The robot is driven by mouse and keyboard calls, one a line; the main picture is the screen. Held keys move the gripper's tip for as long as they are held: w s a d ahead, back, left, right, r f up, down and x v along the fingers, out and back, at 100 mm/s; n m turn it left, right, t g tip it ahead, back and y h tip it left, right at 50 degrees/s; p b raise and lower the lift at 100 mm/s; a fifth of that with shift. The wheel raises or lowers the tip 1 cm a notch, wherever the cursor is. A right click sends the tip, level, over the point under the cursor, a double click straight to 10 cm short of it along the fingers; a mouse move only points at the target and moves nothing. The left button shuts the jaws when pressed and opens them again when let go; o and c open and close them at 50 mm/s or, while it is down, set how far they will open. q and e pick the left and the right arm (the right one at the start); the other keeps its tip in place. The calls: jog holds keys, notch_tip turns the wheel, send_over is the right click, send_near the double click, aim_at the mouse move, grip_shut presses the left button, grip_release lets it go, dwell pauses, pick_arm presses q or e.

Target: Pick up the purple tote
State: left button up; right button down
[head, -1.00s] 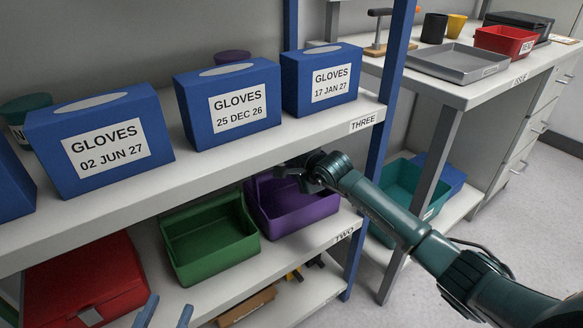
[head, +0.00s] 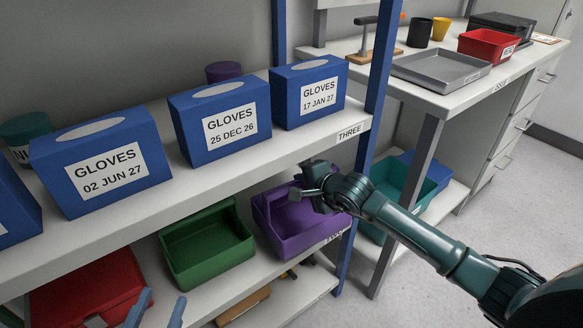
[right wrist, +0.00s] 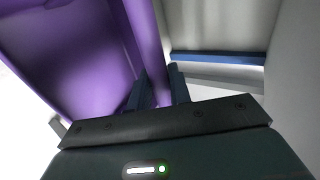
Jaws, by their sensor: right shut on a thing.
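The purple tote (head: 290,243) is at the right end of the lower shelf marked TWO, and its front overlaps the shelf's front edge. I cannot tell whether its base is clear of the shelf. My right gripper (head: 308,190) is at the tote's upper rim, shut on its wall. In the right wrist view the fingers (right wrist: 160,88) meet the tote's purple wall (right wrist: 75,60); the fingertips are partly hidden. My left gripper (head: 160,312) shows at the bottom edge, with its two blue fingers apart and nothing between them.
A green tote (head: 207,247) stands just left of the purple one, and a red box (head: 85,290) further left. The upper shelf (head: 230,160) with blue glove boxes (head: 220,120) hangs above. A blue post (head: 374,90) is close on the right. A teal tote (head: 400,185) stands beyond it.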

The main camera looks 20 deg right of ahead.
jog(key=s+d+b, duration=0.1)
jog(key=s+d, duration=0.2)
jog(key=s, duration=0.6)
jog(key=s+d+b, duration=0.2)
jog(key=s+d, duration=0.1)
jog(key=s, duration=0.6)
jog(key=shift+s+d, duration=0.25)
jog(key=shift+d, duration=0.1)
jog(key=shift+r, duration=0.1)
